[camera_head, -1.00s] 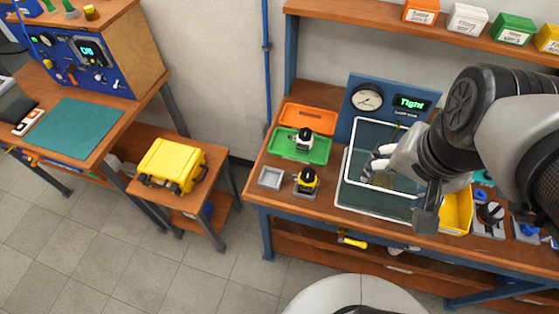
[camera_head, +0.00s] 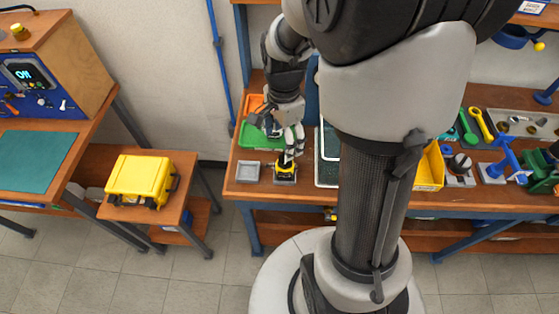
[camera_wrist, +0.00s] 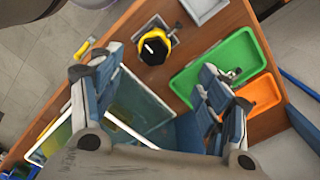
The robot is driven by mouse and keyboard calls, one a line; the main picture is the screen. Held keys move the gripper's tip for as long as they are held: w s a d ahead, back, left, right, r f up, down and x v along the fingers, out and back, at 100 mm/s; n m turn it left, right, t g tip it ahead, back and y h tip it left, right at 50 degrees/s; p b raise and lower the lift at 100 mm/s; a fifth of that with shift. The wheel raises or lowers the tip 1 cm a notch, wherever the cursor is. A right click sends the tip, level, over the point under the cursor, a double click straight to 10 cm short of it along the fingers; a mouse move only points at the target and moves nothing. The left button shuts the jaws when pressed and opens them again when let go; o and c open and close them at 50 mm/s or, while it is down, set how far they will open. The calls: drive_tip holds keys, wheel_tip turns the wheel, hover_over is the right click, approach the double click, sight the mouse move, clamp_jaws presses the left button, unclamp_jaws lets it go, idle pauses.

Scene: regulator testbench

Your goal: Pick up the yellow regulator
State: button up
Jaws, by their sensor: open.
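The yellow regulator (camera_head: 285,172), a yellow body with a black round knob on top, stands upright near the front edge of the wooden bench. It also shows in the wrist view (camera_wrist: 154,46), with a white mark on its knob. My gripper (camera_head: 290,155) is above it in the head view and partly covers it. In the wrist view my gripper (camera_wrist: 148,75) has its two fingers spread wide and nothing between them. The regulator appears just beyond the fingertips there, apart from both.
A small grey tray (camera_head: 248,171) sits left of the regulator. A green tray (camera_wrist: 222,65) and an orange tray (camera_wrist: 261,92) lie behind it. A white-rimmed clear tank (camera_wrist: 140,105) stands close beside it. A yellow case (camera_head: 140,178) rests on a side table.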

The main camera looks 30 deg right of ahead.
sight(282, 157)
wheel_tip(282, 157, down, 8)
drive_tip(key=shift+r+b, duration=0.1)
drive_tip(key=shift+b, duration=1.1)
drive_tip(key=f, duration=0.1)
drive_tip(key=f+b, duration=0.1)
drive_tip(key=f, duration=0.1)
drive_tip(key=f+b, duration=0.1)
drive_tip(key=f, duration=0.1)
drive_tip(key=shift+s+f, duration=0.15)
drive_tip(key=shift+s, duration=0.25)
drive_tip(key=c, duration=0.8)
drive_tip(key=shift+w, duration=0.15)
drive_tip(key=c, duration=0.7)
drive_tip(key=shift+r, duration=0.2)
drive_tip(key=shift+c, duration=0.2)
